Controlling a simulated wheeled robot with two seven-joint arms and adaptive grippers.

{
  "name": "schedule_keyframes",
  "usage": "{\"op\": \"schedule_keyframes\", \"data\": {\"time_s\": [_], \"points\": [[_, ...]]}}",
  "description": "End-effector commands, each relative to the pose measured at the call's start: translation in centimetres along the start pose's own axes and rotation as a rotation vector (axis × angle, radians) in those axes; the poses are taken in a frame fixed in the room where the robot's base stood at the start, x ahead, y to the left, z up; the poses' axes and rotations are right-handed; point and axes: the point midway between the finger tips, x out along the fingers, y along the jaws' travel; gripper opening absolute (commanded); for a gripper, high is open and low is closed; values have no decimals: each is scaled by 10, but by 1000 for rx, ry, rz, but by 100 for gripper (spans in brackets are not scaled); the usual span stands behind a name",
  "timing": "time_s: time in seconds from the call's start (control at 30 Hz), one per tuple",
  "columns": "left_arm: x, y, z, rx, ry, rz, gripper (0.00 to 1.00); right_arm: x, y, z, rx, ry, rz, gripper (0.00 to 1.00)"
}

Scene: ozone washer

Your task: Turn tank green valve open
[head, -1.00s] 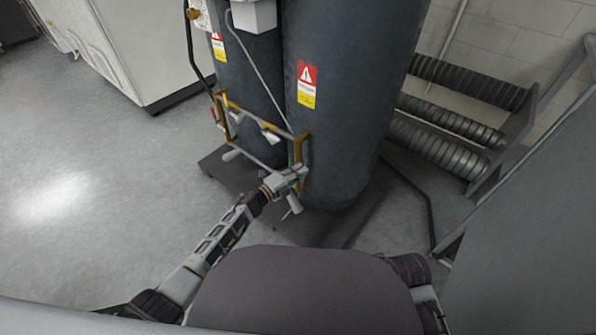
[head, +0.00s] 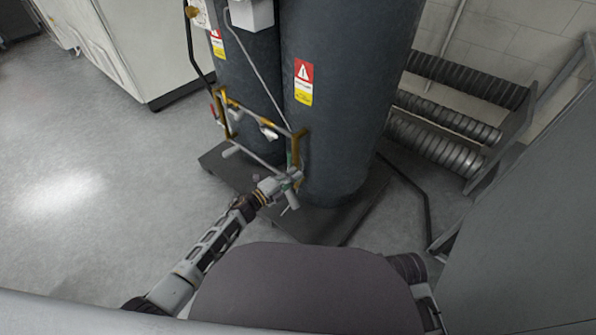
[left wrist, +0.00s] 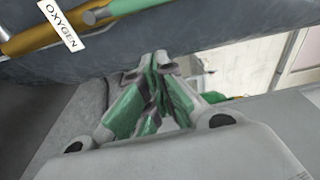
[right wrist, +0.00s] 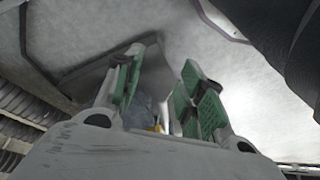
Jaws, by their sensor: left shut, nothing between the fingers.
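The green valve handle shows as a thin green bar (left wrist: 122,6) along the yellow pipe, by the OXYGEN tag (left wrist: 62,24), in the left wrist view. In the head view a small green strip (head: 289,159) shows at the right yellow pipe, just above my left gripper (head: 294,177). My left gripper's fingertips (left wrist: 160,58) meet, with nothing held, a little below and right of the handle in the left wrist view; they look apart from it. My right gripper (right wrist: 165,65) is open and empty over the floor.
Two dark tanks (head: 340,110) stand on a dark base plate (head: 325,222), with yellow pipes and valves (head: 233,112) in front. A rack of ribbed cylinders (head: 440,140) is at the right. A white cabinet (head: 150,45) stands at the back left. The floor at left is clear.

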Motion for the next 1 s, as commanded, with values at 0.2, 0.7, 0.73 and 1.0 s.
{"op": "schedule_keyframes", "data": {"time_s": [0.2,0.7,0.73,1.0], "points": [[-27,-1,0,-1,0,1,0,5,2,-2,3,-9,4,40],[-61,-1,0,1,0,-1,0,18,5,7,5,-37,10,40],[-61,-1,0,1,0,-1,0,18,5,7,5,-37,10,40],[-61,-1,0,0,0,-1,0,17,5,6,5,-34,10,40]]}}
